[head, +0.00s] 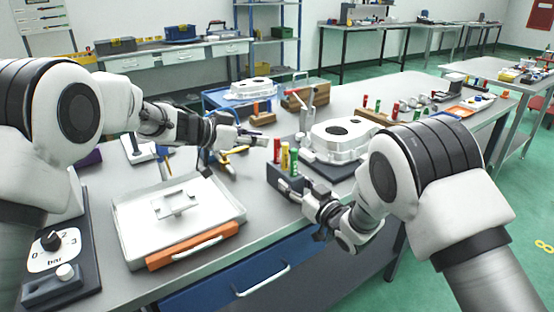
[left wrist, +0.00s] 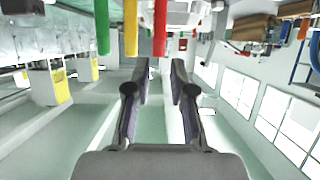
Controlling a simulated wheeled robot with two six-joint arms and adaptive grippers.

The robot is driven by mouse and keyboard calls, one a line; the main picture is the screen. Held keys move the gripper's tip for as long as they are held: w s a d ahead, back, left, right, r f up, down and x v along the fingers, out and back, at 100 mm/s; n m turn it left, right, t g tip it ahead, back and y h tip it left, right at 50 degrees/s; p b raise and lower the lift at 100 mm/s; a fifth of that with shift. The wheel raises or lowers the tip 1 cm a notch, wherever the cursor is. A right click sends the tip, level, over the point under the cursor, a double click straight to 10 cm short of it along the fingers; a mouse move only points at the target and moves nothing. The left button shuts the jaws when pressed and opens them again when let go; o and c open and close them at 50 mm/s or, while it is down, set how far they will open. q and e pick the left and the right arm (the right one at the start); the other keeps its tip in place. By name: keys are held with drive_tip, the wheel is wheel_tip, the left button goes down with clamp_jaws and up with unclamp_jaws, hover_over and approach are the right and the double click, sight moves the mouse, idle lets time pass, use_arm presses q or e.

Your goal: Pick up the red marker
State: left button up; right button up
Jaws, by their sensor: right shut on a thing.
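The red marker (head: 277,150) stands upright in a dark holder block (head: 284,180), beside a yellow marker (head: 285,158) and a green marker (head: 294,157). My left gripper (head: 262,141) is just left of the red marker, near its upper part. In the left wrist view its fingers (left wrist: 163,70) are apart with nothing between them. There the red marker (left wrist: 160,26) hangs from the top edge, roughly in line with the gap between the fingers. My right gripper (head: 308,192) is shut on the near right end of the holder block; its fingertips are partly hidden.
A white casting (head: 344,136) stands on a dark plate right behind the holder. A metal tray (head: 130,238) with an orange-handled front lies at the left. A lever fixture (head: 306,112) and a wooden block (head: 262,118) stand farther back.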

use_arm(q)
drive_tip(key=x, duration=0.5)
drive_tip(key=shift+d, duration=0.2)
drive_tip(key=shift+a, duration=0.1)
clamp_jaws()
use_arm(e)
drive_tip(key=shift+a, duration=0.15)
use_arm(q)
drive_tip(key=shift+r, duration=0.15)
wheel_tip(320, 180, up, 10)
use_arm(e)
drive_tip(key=o, duration=1.3)
